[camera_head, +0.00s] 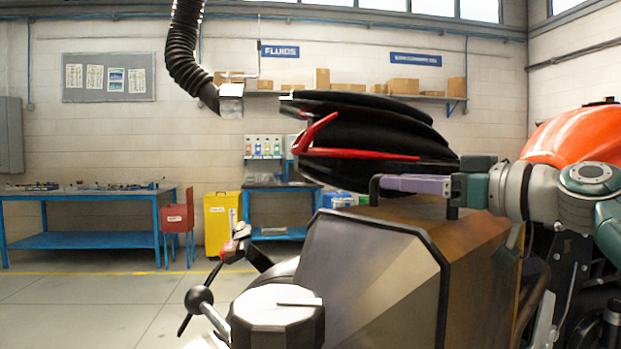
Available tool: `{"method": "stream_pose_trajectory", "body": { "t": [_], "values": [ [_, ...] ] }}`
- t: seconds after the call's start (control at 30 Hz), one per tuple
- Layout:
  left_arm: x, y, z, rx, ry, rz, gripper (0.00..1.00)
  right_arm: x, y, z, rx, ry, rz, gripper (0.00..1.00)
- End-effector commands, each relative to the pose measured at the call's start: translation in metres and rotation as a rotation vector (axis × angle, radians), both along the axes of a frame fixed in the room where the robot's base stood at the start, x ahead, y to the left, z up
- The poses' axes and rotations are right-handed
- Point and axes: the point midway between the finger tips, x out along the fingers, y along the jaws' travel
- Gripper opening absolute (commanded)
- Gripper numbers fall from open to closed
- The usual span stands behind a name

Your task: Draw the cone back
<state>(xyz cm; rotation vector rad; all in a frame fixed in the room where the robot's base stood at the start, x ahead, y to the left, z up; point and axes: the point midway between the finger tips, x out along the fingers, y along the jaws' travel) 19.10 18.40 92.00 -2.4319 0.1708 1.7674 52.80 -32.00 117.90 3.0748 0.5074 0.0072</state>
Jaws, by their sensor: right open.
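No plain cone shape stands out. A black layered piece (385,130) with a red bar along its front and left side is in the middle of the head view. I cannot tell whether it is the cone. My right gripper (413,195) reaches in from the right, just below this piece. It is open, with one black finger at its left end and another nearer the wrist. I see nothing held between them. A black ribbed hose (184,50) hangs at the upper left and ends in a pale metal mouth (231,101). My left gripper is not in view.
A large faceted brown-grey body (370,275) with black edges fills the foreground below the gripper. A ball-ended lever (199,297) stands to its left. An orange motorcycle-like shell (575,135) is at the right. A blue workbench (85,242) and yellow cabinet (221,222) stand by the wall; floor at left is clear.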

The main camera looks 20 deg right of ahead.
Motion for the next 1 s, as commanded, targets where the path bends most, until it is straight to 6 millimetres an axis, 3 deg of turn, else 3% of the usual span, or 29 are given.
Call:
{"method": "stream_pose_trajectory", "body": {
  "t": [0.23, 0.67, 1.0],
  "values": [
    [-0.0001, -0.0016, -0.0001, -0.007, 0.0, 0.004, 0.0, 0.0005, 0.0003, -0.0005, 0.001, 0.001, 0.0, 0.48],
    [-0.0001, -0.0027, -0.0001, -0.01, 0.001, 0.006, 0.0, 0.0002, 0.0001, -0.0004, 0.001, 0.0, 0.0, 0.0],
    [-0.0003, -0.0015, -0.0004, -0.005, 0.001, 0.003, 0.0, 0.0002, 0.0, -0.0004, 0.001, 0.0, 0.0, 0.0]
  ]
}}
